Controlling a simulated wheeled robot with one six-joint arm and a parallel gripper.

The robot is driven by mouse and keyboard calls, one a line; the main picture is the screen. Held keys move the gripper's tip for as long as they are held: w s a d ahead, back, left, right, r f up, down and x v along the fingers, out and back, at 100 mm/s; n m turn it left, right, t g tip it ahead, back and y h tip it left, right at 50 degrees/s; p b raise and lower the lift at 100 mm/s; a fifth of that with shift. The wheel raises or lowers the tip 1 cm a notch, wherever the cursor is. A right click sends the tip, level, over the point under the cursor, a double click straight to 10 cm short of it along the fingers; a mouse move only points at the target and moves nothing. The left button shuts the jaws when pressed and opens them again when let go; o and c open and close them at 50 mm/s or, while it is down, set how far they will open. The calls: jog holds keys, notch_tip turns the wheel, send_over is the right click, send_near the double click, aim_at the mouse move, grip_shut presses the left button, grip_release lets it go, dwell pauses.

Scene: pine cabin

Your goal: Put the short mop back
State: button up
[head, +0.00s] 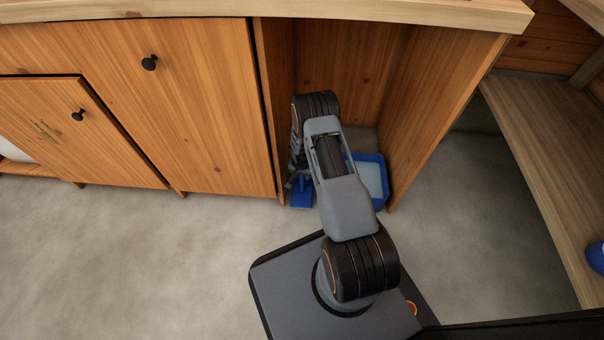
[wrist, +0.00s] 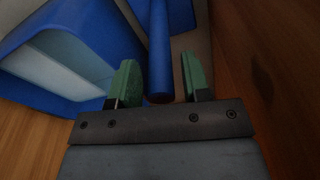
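The short mop's blue handle (wrist: 159,45) runs between the fingers of my gripper (wrist: 160,82) in the wrist view, its rounded end near the gripper's base. A gap shows between the handle and each green finger pad, so the gripper is open around it. In the head view a flat blue piece (head: 301,192), apparently the mop's head, rests on the floor at the niche's left side. My arm hides most of the handle and gripper there.
A blue bin (head: 383,183) with a pale inside stands right of the mop in the niche; it also fills the left of the wrist view (wrist: 70,22). Wooden panels (head: 440,90) wall the niche closely. A wooden bench (head: 545,150) stands at right. Floor at left is clear.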

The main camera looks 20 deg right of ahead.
jog(key=shift+o, duration=0.6)
jog(key=shift+r, duration=0.1)
notch_tip(320, 180, up, 12)
jog(key=s+a+p, duration=0.1)
jog(key=p, duration=0.5)
